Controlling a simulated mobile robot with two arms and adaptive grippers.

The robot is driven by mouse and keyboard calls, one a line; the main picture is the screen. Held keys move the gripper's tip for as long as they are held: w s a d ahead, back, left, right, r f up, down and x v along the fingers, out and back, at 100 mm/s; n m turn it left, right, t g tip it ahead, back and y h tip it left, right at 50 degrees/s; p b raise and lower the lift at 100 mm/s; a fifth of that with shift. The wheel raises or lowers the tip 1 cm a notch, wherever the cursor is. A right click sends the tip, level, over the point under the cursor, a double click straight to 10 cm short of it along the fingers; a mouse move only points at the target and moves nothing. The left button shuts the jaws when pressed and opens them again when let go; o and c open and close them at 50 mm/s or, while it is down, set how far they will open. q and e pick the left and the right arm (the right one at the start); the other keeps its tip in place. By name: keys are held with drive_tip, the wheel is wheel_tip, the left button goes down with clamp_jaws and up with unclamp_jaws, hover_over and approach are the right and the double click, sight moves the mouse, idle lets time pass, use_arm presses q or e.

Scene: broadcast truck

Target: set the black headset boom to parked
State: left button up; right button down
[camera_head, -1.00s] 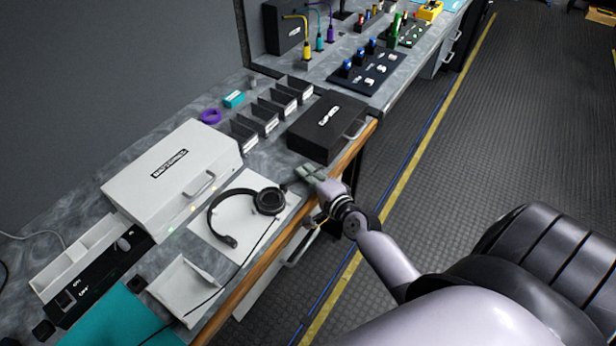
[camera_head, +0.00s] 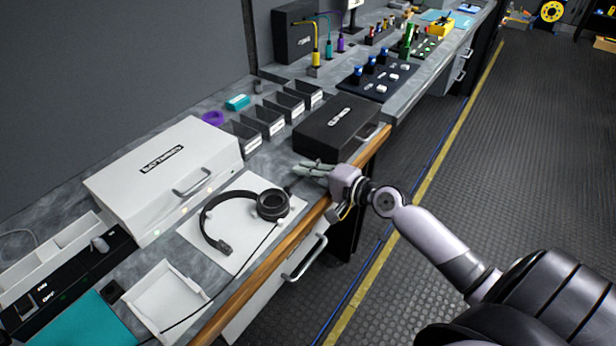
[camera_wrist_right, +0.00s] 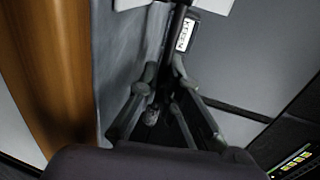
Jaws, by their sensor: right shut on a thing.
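The black headset (camera_head: 272,205) lies on a white mat (camera_head: 190,232) on the counter, its round earcup on the right and its headband curving left. My right gripper (camera_head: 303,168) is low over the counter, just beyond the earcup. It is shut on a thin dark part, which seems to be the headset boom; the fingers hide most of it in the head view. In the right wrist view a dark strip (camera_wrist_right: 177,22) runs down between the nearly closed fingers of the right gripper (camera_wrist_right: 164,72). My left gripper is not in view.
A black case (camera_head: 338,125) stands just behind my right gripper. A white case (camera_head: 160,180) stands left of the headset, and a white tray (camera_head: 165,300) is in front. The wooden counter edge (camera_head: 285,245) runs under my right arm. Floor to the right is clear.

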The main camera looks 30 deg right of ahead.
drive_tip(key=c, duration=2)
unclamp_jaws()
drive_tip(key=shift+c, duration=0.2)
drive_tip(key=v, duration=1.2)
drive_tip(key=shift+c, duration=0.2)
